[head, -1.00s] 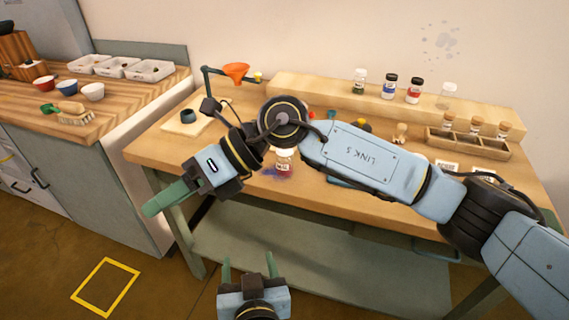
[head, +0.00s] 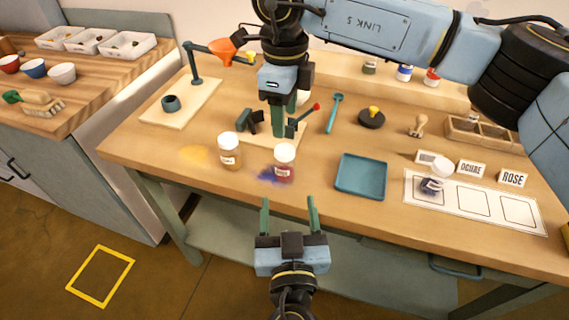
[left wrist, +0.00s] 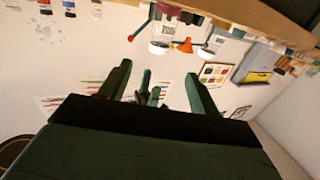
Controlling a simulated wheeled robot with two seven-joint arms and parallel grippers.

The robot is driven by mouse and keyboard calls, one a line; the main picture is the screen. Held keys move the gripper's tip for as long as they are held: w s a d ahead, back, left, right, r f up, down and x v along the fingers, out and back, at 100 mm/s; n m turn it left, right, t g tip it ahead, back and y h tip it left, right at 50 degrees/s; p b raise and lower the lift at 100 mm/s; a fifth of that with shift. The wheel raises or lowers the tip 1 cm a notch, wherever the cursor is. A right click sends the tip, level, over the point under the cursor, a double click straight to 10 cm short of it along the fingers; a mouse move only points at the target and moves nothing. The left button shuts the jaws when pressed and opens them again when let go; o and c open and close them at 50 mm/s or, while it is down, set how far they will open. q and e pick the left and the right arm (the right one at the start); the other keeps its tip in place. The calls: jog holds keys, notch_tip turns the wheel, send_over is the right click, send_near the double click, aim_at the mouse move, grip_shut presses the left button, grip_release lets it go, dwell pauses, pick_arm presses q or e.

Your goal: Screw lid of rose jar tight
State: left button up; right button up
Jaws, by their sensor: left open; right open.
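The jar with dark pink contents (head: 284,170), which looks like the rose jar, stands upright near the table's front edge. A white lid (head: 285,152) sits on its top; how tight it is cannot be told. My left gripper (head: 289,204) is open and empty, in front of the table edge and below the jar in the head view. Its two spread fingers also show in the left wrist view (left wrist: 157,88). My right gripper (head: 278,132) is open, pointing down behind the jar at the stand with the red-knobbed lever (head: 300,122), partly covering that stand.
An ochre jar (head: 229,153) with a white lid stands left of the pink one. Blue and yellow powder stains lie nearby. A teal tray (head: 361,176) is to the right, then a white mat (head: 472,203) with a blue jar (head: 433,184). An orange funnel (head: 222,52) is behind left.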

aim_at(285, 162)
pick_arm(q)
jog(key=w, duration=1.3)
jog(key=shift+w+a, duration=0.2)
jog(key=shift+a, duration=0.15)
grip_shut()
